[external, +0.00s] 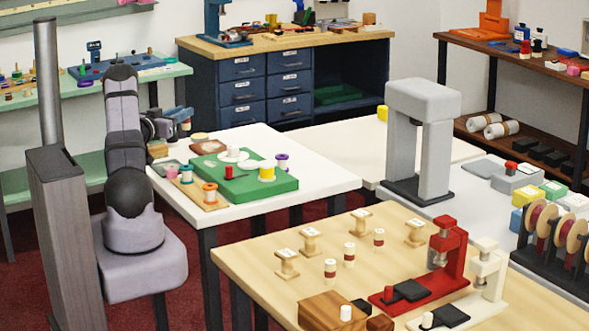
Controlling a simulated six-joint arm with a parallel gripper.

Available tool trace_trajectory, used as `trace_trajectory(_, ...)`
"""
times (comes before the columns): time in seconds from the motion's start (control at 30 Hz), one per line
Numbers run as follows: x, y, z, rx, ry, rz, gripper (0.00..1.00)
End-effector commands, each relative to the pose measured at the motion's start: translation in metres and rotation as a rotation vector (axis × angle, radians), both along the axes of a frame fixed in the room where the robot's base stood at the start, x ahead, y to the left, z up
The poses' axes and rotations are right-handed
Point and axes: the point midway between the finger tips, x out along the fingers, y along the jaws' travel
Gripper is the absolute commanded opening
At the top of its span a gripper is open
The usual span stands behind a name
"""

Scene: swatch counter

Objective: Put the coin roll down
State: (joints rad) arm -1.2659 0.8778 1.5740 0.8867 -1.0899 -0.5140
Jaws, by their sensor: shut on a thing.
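My gripper (181,117) is at the left, above the back left corner of the white table (328,181). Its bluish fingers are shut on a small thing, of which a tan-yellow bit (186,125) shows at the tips. This seems to be the coin roll, but it is too small and too hidden to be sure. It is held in the air, clear of the tabletop. A tan block (157,148) is on the table below and to the left of the gripper.
A green board (245,184) with spools and white discs fills the middle of the white table. A tan strip (205,200) with spools lies along its left. A grey arch-shaped machine (424,105) stands to the right. The wooden table (240,255) in front holds several banded cylinders and presses.

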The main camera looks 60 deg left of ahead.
Motion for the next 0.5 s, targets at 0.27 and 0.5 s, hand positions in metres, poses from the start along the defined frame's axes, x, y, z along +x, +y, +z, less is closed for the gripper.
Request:
trace_trajectory(0.27,0.001,-0.001,-0.034,-0.003,0.001,-0.003,0.00)
trace_trajectory(0.5,0.001,-0.001,-0.055,0.002,-0.001,-0.003,0.00)
